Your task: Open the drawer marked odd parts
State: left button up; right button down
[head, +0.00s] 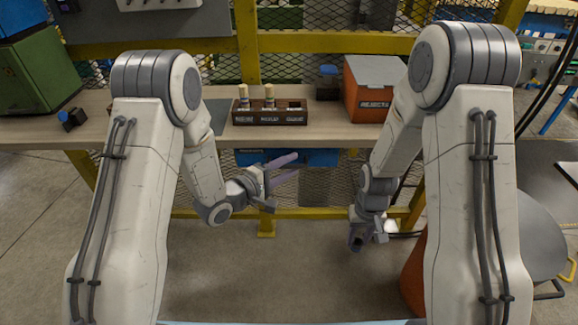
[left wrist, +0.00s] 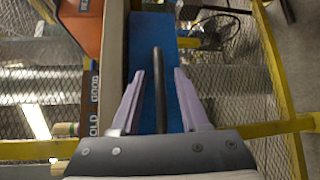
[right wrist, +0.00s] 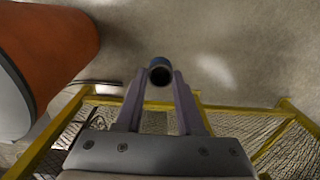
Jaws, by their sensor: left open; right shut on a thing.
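A blue drawer front (head: 322,158) sits under the workbench. It fills the middle of the left wrist view (left wrist: 150,35), with a dark bar handle (left wrist: 159,75) across it. No label on it is readable. My left gripper (head: 297,164) is open in front of the drawer. In the left wrist view its fingers lie on either side of the handle; I cannot tell whether they reach around it. The drawer looks shut. My right gripper (head: 362,240) is low, right of the drawer, shut on a dark round tube (right wrist: 160,72).
On the workbench (head: 215,140) stand a dark labelled tray (head: 270,118) with two pale pegs and an orange box marked rejects (head: 373,105). A green box (head: 38,70) is at far left. Yellow rails (head: 300,213) and mesh run below. The floor in front is clear.

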pick_arm(q)
jog(key=shift+d, duration=0.1)
grip_shut()
dwell(1.4)
